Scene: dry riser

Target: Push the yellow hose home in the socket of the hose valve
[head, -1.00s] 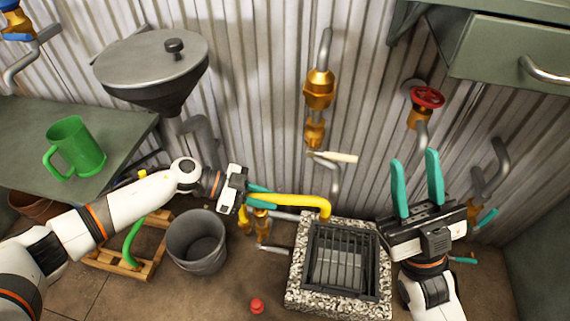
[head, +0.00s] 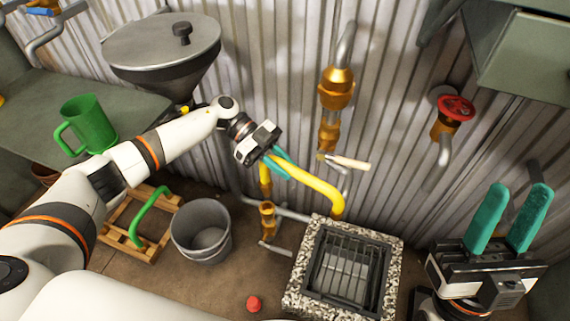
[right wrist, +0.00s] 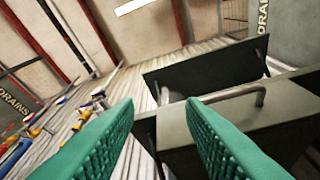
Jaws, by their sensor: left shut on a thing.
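My left gripper (head: 277,161) is shut on the yellow hose (head: 318,188), which runs down to the right and bends downward at its far end near the drain. That end is apart from the brass fittings in view. A brass valve (head: 336,88) with a cream lever (head: 347,162) below it is on the wall pipe, up and right of the gripper. Another brass fitting (head: 267,218) stands on a low pipe below the gripper. I cannot tell which fitting has the hose socket. My right gripper (head: 515,190) is open and empty at the lower right; its teal fingers also show in the right wrist view (right wrist: 160,110).
A stone-rimmed drain grate (head: 299,290) lies below the hose. A grey bucket (head: 202,250), a wooden frame (head: 158,215) and a red knob (head: 253,303) are on the floor. A red handwheel (head: 457,106) is on the wall. A green mug (head: 90,122) stands on the left bench.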

